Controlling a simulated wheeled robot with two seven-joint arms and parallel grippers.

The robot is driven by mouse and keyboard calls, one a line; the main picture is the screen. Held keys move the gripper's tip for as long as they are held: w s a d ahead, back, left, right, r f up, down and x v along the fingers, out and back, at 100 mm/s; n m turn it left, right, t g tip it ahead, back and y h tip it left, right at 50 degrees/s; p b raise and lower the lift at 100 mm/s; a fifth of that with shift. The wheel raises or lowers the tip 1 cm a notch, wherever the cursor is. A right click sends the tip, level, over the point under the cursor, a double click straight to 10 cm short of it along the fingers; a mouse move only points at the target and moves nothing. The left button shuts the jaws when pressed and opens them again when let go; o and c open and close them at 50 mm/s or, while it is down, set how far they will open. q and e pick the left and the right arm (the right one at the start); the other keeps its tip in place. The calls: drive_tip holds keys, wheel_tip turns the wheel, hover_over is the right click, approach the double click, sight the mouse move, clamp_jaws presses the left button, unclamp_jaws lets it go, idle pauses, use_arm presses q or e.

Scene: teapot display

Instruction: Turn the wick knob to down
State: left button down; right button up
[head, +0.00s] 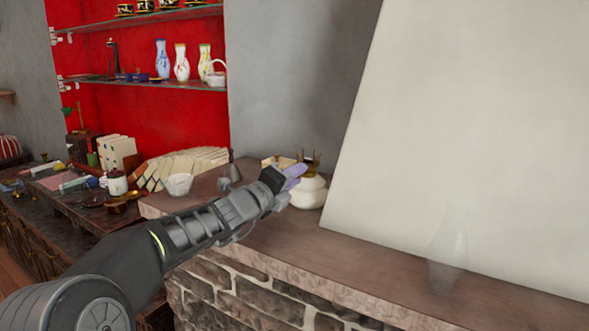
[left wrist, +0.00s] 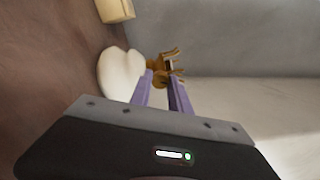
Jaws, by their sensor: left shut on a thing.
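An oil lamp with a round cream base (head: 308,192) and a brass burner (head: 312,163) stands on the stone-fronted ledge. My left arm reaches in from the left, and the purple-fingered left gripper (head: 293,172) is at the lamp's top. In the left wrist view the cream base (left wrist: 121,73) lies left of the fingers. The brass burner (left wrist: 163,72) is just beyond the tips of the left gripper (left wrist: 164,80), which is shut on a small brass part there, seemingly the wick knob. The knob's turn position is too small to tell. My right gripper is not in view.
A clear glass chimney (head: 449,245) stands on the ledge to the right, before a large pale slanted panel (head: 455,120). A glass bowl (head: 179,184) and a row of cream blocks (head: 185,163) are to the left. The ledge's front right (head: 330,255) is bare.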

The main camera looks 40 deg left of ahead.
use_arm(q)
drive_tip(key=n+p, duration=0.2)
drive_tip(key=n, duration=0.1)
drive_tip(key=shift+n+p, duration=0.3)
drive_tip(key=shift+n, duration=0.1)
drive_tip(key=shift+n+p, duration=0.3)
drive_tip(key=shift+n, duration=0.3)
drive_tip(key=c, duration=1.2)
unclamp_jaws()
drive_tip(key=shift+c, duration=0.2)
drive_tip(key=s, duration=0.5)
drive_tip(key=s+d+b, duration=0.1)
drive_tip(key=s, duration=0.1)
drive_tip(key=shift+s, duration=0.4)
